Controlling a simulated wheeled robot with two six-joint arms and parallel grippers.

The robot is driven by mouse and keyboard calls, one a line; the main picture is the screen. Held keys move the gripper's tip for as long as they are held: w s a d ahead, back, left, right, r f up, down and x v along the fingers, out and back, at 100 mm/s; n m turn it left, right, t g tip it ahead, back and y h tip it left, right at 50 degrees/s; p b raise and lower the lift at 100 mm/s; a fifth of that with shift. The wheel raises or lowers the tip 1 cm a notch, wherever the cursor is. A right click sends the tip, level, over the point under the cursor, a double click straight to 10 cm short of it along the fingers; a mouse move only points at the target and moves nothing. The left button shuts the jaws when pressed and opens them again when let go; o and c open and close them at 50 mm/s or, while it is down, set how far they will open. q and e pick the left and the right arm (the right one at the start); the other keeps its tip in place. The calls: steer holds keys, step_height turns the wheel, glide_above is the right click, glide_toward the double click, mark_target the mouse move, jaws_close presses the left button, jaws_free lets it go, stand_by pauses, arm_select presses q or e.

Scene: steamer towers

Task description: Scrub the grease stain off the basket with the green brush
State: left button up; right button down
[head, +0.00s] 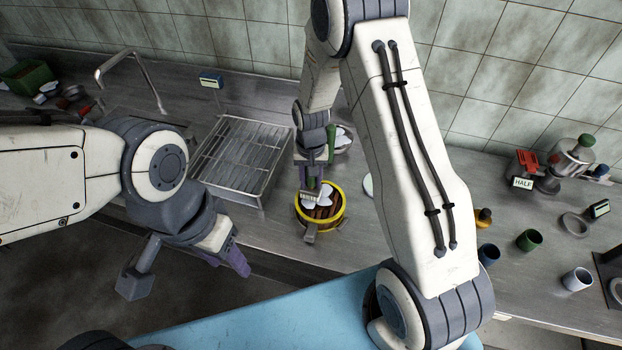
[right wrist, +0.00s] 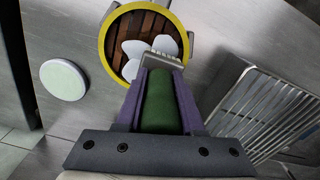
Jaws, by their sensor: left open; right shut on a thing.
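The basket (head: 341,197) is round with a yellow rim and brown slats inside, and stands on the steel counter. It also shows at the top of the right wrist view (right wrist: 104,42). A white, lobed patch (right wrist: 134,47) lies on the slats; I cannot tell if it is the grease stain. My right gripper (head: 313,172) is shut on the green brush (right wrist: 160,103), bristle end toward the basket. The pale bristles (right wrist: 163,57) overlap the patch's lower edge; contact is unclear. My left gripper (head: 235,262) is open and empty, in front of the counter at the left.
A wire rack (head: 240,155) stands left of the basket, and a pale round disc (right wrist: 63,80) lies beside it. A bowl (head: 343,140) is behind. Cups, including a green one (head: 529,240), stand at the right. A faucet (head: 130,75) rises at the back left.

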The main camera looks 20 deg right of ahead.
steer(key=shift+f+b, duration=0.35)
steer(key=shift+f, duration=0.1)
stand_by(0.6)
steer(key=shift+s+d+r, duration=0.1)
steer(key=shift+s+d, duration=0.3)
steer(key=shift+d, duration=0.2)
steer(key=shift+s+d+r, duration=0.1)
steer(key=shift+s+d, duration=0.3)
steer(key=shift+d, duration=0.2)
steer(key=shift+s+d+f, duration=0.1)
steer(key=shift+s+d, duration=0.3)
steer(key=shift+d, duration=0.2)
steer(key=shift+s+d+f, duration=0.1)
steer(key=shift+s+d, duration=0.3)
steer(key=shift+d, duration=0.15)
steer(key=shift+w+a+f, duration=0.1)
steer(key=shift+w+a, duration=0.3)
steer(key=shift+a, duration=0.2)
steer(key=shift+w+a, duration=0.35)
steer(key=shift+a, duration=0.25)
